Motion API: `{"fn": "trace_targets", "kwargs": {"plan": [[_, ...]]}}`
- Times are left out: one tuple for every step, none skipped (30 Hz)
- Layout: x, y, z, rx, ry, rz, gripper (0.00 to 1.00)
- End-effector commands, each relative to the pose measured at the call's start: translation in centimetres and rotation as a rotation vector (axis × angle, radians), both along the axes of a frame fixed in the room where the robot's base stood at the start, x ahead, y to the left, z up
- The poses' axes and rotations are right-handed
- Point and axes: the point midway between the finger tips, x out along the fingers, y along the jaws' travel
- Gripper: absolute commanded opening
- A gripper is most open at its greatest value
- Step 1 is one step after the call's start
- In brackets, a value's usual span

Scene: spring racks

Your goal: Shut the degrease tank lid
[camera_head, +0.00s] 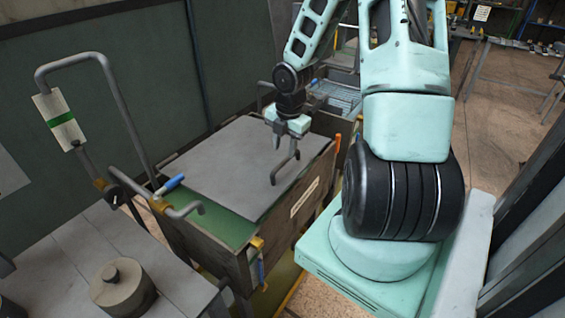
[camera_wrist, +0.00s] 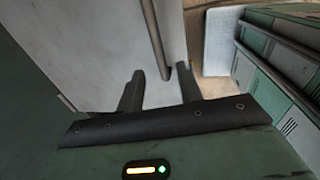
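The degrease tank (camera_head: 228,262) is a dark box with a label on its front side. Its flat grey lid (camera_head: 225,165) lies over most of the top, and a green strip shows along the left and near edges. I cannot tell whether the lid sits flush. A bent grey bar handle (camera_head: 285,168) stands on the lid's right part. My gripper (camera_head: 289,140) is over the lid at the handle's upper end. In the wrist view, my fingers are apart, and the handle bar (camera_wrist: 156,40) ends between or just beyond them. Contact is not visible.
A bent pipe rail with a blue-tipped lever (camera_head: 170,184) stands at the tank's left. A grey bench with a round weight (camera_head: 122,287) is at lower left. A dark green wall panel (camera_head: 100,90) rises behind. Open floor (camera_head: 505,90) lies to the right.

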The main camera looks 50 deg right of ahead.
Motion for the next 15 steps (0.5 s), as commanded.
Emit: {"fn": "trace_targets", "kwargs": {"plan": [[0.1, 0.2, -1.4, 0.003, 0.002, 0.002, 0.36], [0.2, 0.1, -1.9, 0.002, 0.002, 0.002, 0.36], [0.3, 0.1, -2.5, 0.001, 0.002, 0.003, 0.36], [0.3, 0.1, -3.0, 0.002, 0.003, 0.002, 0.36], [0.4, 0.1, -3.4, 0.002, 0.002, 0.001, 0.36], [0.4, 0.1, -3.9, 0.002, 0.001, 0.001, 0.36], [0.5, 0.1, -4.2, 0.002, 0.001, 0.002, 0.36], [0.5, 0.1, -4.5, 0.002, 0.001, 0.001, 0.36], [0.6, 0.1, -4.8, 0.001, 0.000, 0.000, 0.36], [0.6, 0.1, -5.0, 0.000, 0.000, 0.000, 0.36], [0.6, 0.1, -5.1, 0.000, 0.000, 0.000, 0.36], [0.6, 0.1, -5.3, 0.000, 0.000, -0.001, 0.36], [0.6, 0.0, -5.4, 0.000, 0.000, -0.001, 0.36], [0.6, 0.0, -5.4, 0.000, 0.000, -0.002, 0.36], [0.6, 0.0, -5.5, -0.001, 0.000, -0.002, 0.36]]}}
